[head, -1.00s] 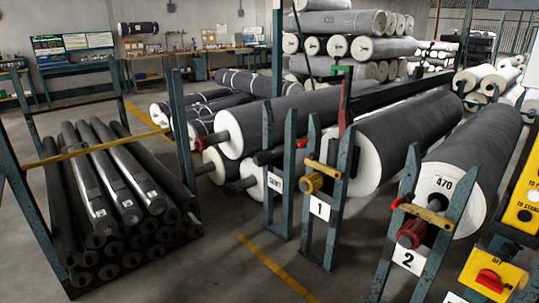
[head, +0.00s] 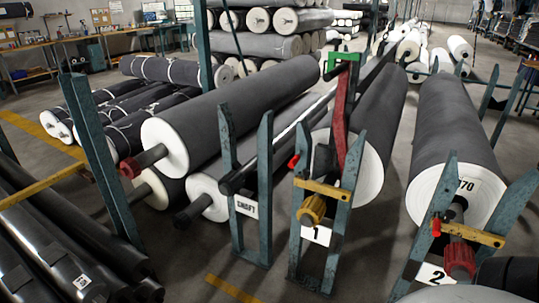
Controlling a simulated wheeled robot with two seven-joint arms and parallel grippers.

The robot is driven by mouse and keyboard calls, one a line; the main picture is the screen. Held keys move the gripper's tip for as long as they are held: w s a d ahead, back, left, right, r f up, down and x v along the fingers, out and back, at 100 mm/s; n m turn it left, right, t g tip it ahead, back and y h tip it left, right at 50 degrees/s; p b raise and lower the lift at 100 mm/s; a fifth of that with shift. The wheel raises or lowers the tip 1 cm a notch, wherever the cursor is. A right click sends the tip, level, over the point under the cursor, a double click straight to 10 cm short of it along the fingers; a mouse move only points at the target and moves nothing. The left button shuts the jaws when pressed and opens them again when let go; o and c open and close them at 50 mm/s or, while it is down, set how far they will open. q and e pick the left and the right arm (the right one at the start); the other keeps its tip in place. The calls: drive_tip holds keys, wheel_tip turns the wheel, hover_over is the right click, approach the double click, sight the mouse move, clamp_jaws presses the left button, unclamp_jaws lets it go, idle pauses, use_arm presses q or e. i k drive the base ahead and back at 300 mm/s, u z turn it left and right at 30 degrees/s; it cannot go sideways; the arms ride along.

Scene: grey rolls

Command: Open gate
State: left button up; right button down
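No part in view is labelled as a gate. Yellow crossbars that may be gates span the blue stands: one on stand 1 (head: 322,189) and one on stand 2 (head: 474,235). Both lie across the uprights. A red knob (head: 436,227) sits at the left end of the stand 2 bar. Another red knob (head: 294,161) shows just above and left of the stand 1 bar. A yellow shaft end (head: 312,210) is under the stand 1 bar, and a red one (head: 459,260) under the stand 2 bar. Neither of my grippers is in view.
Large grey rolls with white ends (head: 165,148) lie behind the stands. A red lever arm (head: 341,115) rises behind stand 1. The SHAFT stand (head: 246,205) is left of it. Dark shafts (head: 75,260) fill the lower left. Floor (head: 195,255) is clear between.

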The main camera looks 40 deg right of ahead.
sight(304, 183)
drive_tip(key=i, duration=1.4)
drive_tip(key=z, duration=2.25)
